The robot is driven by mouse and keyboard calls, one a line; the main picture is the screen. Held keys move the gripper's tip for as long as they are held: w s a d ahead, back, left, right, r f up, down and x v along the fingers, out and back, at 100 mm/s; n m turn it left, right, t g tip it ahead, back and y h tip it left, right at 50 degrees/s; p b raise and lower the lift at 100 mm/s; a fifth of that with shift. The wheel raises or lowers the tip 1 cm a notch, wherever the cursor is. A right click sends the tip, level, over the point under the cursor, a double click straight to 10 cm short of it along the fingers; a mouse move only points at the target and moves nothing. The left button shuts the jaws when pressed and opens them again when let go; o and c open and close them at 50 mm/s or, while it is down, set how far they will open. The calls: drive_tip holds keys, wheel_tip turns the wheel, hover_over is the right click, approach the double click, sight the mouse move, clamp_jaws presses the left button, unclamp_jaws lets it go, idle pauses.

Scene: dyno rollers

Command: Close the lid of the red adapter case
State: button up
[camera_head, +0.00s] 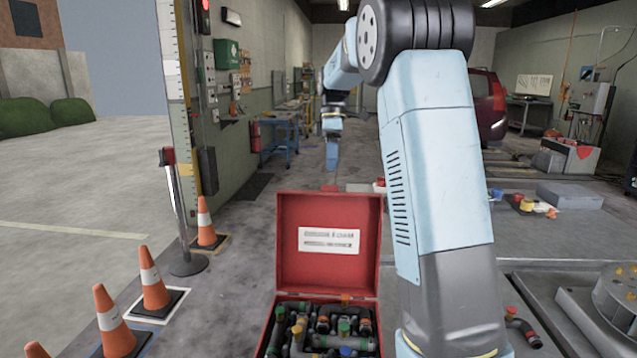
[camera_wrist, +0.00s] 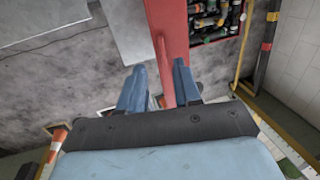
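The red adapter case (camera_head: 268,345) stands open in the lower middle of the head view, filled with dark, green and orange adapters (camera_head: 322,325). Its red lid (camera_head: 328,270) stands roughly upright at the far side, with a white label on its inner face. My gripper (camera_head: 331,170) points down beyond the lid's top edge in the head view. In the wrist view my gripper (camera_wrist: 160,88) has its two blue fingers apart. The red lid (camera_wrist: 172,45) shows narrow there, passing behind the gap between the fingers. I cannot tell whether a finger touches it.
Orange cones (camera_head: 152,280) and a post (camera_head: 178,215) stand left of the case. A grey machine with a round part (camera_head: 615,295) is at right. A blue workbench (camera_head: 280,135) stands farther back. Bare floor (camera_head: 240,260) lies left of the case.

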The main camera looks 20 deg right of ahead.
sight(332, 192)
drive_tip(key=shift+x, duration=2.85)
drive_tip(key=shift+c, duration=0.5)
clamp_jaws()
drive_tip(key=shift+d+r, duration=0.1)
drive_tip(key=shift+r, duration=0.1)
